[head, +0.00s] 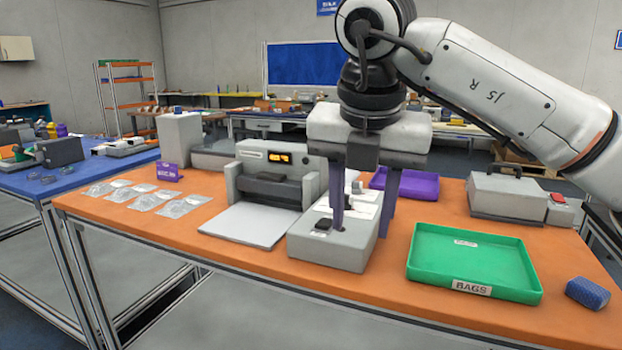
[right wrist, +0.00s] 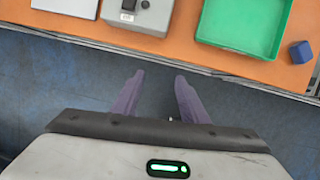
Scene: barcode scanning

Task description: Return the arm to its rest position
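My right gripper (head: 361,228) hangs with its two purple fingers pointing down, apart and with nothing between them. In the head view it overlaps the grey box with a black button (head: 332,243). In the right wrist view the open fingers (right wrist: 158,82) show over the floor, short of the table's front edge, and the grey box (right wrist: 152,16) lies beyond them. My right arm (head: 500,85) comes in from the upper right. My left arm and gripper are not in view.
The orange table (head: 400,315) carries a grey machine with a lit display (head: 262,183), a green BAGS tray (head: 470,287), a purple tray (head: 420,185), a handled grey case (head: 508,196), clear packets (head: 145,202) and a small blue block (head: 588,293). The table's front edge is close to my gripper.

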